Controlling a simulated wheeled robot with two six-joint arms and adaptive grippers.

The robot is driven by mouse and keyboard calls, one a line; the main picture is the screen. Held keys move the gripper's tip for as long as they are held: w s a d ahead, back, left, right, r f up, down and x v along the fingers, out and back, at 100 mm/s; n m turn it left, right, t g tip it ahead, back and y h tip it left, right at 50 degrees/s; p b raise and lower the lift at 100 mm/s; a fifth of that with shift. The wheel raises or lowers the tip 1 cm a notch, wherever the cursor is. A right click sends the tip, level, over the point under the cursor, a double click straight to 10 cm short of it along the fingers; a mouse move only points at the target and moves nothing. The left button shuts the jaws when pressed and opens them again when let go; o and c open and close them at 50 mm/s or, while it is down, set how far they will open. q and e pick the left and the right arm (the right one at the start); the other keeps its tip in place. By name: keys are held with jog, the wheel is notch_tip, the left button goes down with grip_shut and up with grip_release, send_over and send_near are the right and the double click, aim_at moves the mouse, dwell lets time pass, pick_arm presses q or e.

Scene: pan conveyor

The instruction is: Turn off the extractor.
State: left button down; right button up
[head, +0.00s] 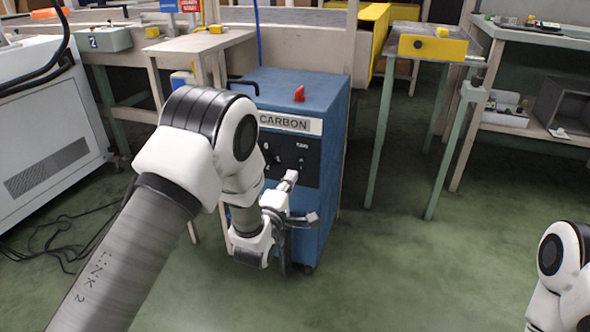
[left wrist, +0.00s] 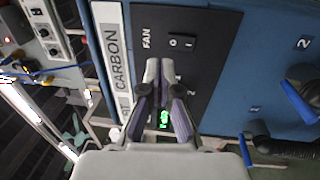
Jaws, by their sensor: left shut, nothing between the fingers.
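The extractor is a blue cabinet (head: 328,160) with a "CARBON" label and a dark control panel on its front. In the left wrist view the panel (left wrist: 215,65) has a black rocker switch (left wrist: 182,41) marked I and O beside the word FAN. A green lit element (left wrist: 164,118) shows between the finger bases. My left gripper (head: 291,177) is shut and empty in front of the panel. Its fingertips (left wrist: 158,68) appear close to the rocker in the picture; I cannot tell whether they touch anything. The fingers hide part of the panel. My right gripper is out of view.
A red piece (head: 299,93) sits on the cabinet top. A wooden table (head: 200,42) stands behind left, and a green-legged stand with a yellow box (head: 432,47) behind right. Dark cables (head: 60,240) lie on the left floor. Floor right of the cabinet is clear.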

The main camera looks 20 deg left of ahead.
pick_arm(q)
jog(key=s+p, duration=0.1)
jog(key=s, duration=0.5)
jog(key=shift+r+p, duration=0.35)
jog(key=shift+p, duration=0.05)
jog(key=shift+a, duration=0.1)
